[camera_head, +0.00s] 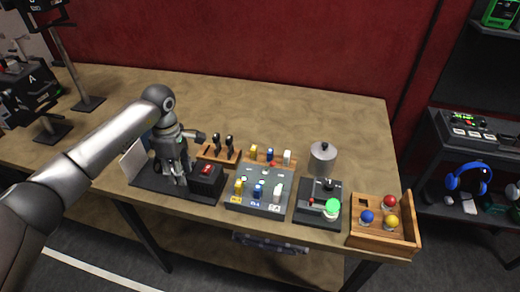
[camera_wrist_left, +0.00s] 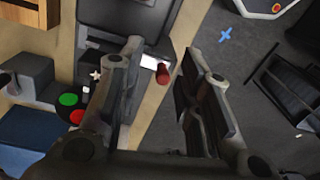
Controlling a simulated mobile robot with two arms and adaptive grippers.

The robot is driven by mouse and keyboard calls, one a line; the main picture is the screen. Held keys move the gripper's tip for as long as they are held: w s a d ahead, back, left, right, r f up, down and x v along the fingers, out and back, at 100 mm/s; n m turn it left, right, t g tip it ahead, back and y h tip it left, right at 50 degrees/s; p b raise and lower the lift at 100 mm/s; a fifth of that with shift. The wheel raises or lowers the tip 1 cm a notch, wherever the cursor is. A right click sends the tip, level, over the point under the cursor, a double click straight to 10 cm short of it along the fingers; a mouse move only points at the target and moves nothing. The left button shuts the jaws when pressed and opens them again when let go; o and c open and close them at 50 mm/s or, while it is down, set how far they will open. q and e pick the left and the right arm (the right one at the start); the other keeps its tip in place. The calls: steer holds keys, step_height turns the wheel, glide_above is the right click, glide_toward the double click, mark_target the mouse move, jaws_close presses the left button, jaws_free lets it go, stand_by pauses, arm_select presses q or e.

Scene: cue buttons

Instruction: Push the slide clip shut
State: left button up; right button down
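My left gripper (camera_head: 174,177) points down over the left part of a black base plate (camera_head: 206,197) near the table's front edge. In the left wrist view its two fingers (camera_wrist_left: 163,55) are apart. A small red cylinder (camera_wrist_left: 162,74) shows between them, beside a white strip (camera_wrist_left: 149,62) on a dark device (camera_wrist_left: 118,22); I cannot tell whether a finger touches it. A black box with a red part on top (camera_head: 207,169) stands just right of the gripper. I cannot make out the slide clip for certain; the gripper may hide it. My right gripper is not in view.
A grey button panel (camera_head: 262,188) stands to the right, then a black joystick base (camera_head: 319,198) with a green ball, and a wooden box (camera_head: 406,238) with coloured balls. A white panel (camera_head: 133,160) stands left of the gripper. The back of the table (camera_head: 230,100) is clear.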

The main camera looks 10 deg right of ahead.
arm_select(q)
steer(key=shift+s+a+r+p, duration=0.2)
steer(key=shift+s+p, duration=0.3)
steer(key=shift+p, duration=0.3)
steer(key=shift+s+a+r, duration=0.1)
steer(key=shift+s+r, duration=0.05)
steer(key=shift+r, duration=0.05)
step_height(320, 180, up, 10)
steer(key=b, duration=0.4)
steer(key=s+d+f+h, duration=0.2)
steer(key=d+h, duration=0.2)
steer(key=d, duration=0.4)
steer(key=s+d+f+h, duration=0.1)
steer(key=d+f+h, duration=0.15)
steer(key=d, duration=0.55)
steer(key=s+d+r+n+t+h, duration=0.1)
steer(key=s+d+r+n+h, duration=0.2)
steer(key=d+r+n+h, duration=0.3)
steer(key=shift+s+d+r+h, duration=0.2)
steer(key=shift+d+r+h, duration=0.15)
steer(key=shift+d+h, duration=1.95)
steer(key=shift+d+y, duration=0.2)
steer(key=shift+y, duration=0.05)
